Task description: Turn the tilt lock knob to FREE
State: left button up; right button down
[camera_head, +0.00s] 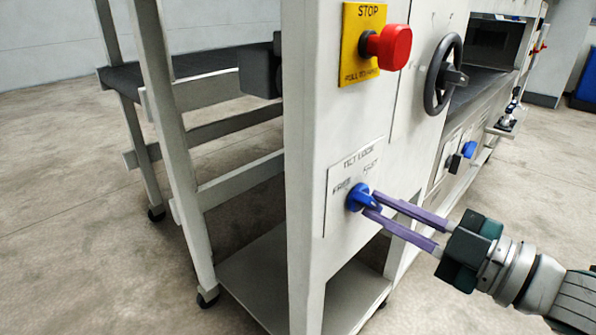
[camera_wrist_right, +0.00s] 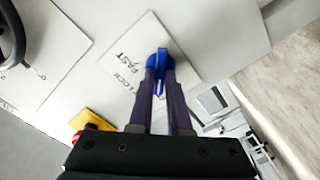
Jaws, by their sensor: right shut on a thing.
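The blue tilt lock knob (camera_head: 358,197) sits on a white label plate (camera_head: 340,215) on the machine's side panel, with FREE printed at its left and FAST at its upper right. My right gripper (camera_head: 372,203) reaches in from the right, its purple fingers shut on the knob. In the right wrist view the knob (camera_wrist_right: 158,60) shows between the fingertips of the gripper (camera_wrist_right: 160,75), partly hidden by them. The label plate (camera_wrist_right: 185,62) also shows there. Which mark the knob points at is hard to tell. My left gripper is not in view.
A red stop button (camera_head: 388,47) on a yellow plate (camera_head: 352,30) is above the knob. A black handwheel (camera_head: 437,75) is at the upper right. A blue knob (camera_head: 469,149) and a black knob (camera_head: 454,163) sit farther along. Open floor (camera_head: 520,215) lies right of the machine.

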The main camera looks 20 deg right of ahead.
jog(key=c, duration=0.9)
grip_release()
jog(key=shift+o, duration=0.2)
jog(key=p+v, duration=0.2)
jog(key=v, duration=0.8)
